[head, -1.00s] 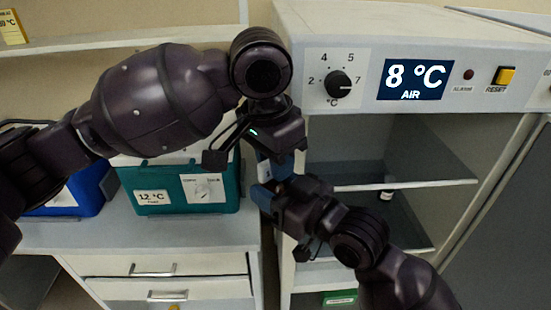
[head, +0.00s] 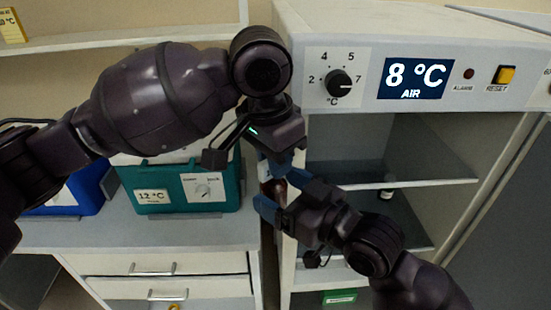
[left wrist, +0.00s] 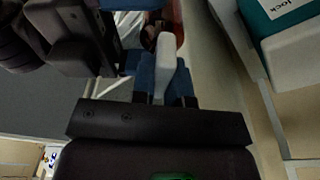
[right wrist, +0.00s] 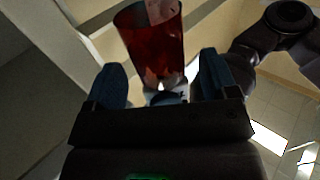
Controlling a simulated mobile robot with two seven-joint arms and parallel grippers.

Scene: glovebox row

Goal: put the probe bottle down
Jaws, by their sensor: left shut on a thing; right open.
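The probe bottle (head: 273,190) is a small reddish bottle, mostly hidden between my two grippers in the head view. My left gripper (head: 277,165) is shut on its upper end and holds it in the air in front of the cabinet's left edge. In the left wrist view a pale piece (left wrist: 165,58) sits between the left fingers, with a bit of red beyond. The right wrist view shows the red translucent body (right wrist: 153,42) just beyond and between the spread blue fingers of my right gripper (right wrist: 160,85). My right gripper is open; I cannot tell whether it touches the bottle.
A teal box (head: 180,190) and a blue box (head: 75,199) stand on the left counter (head: 150,237).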

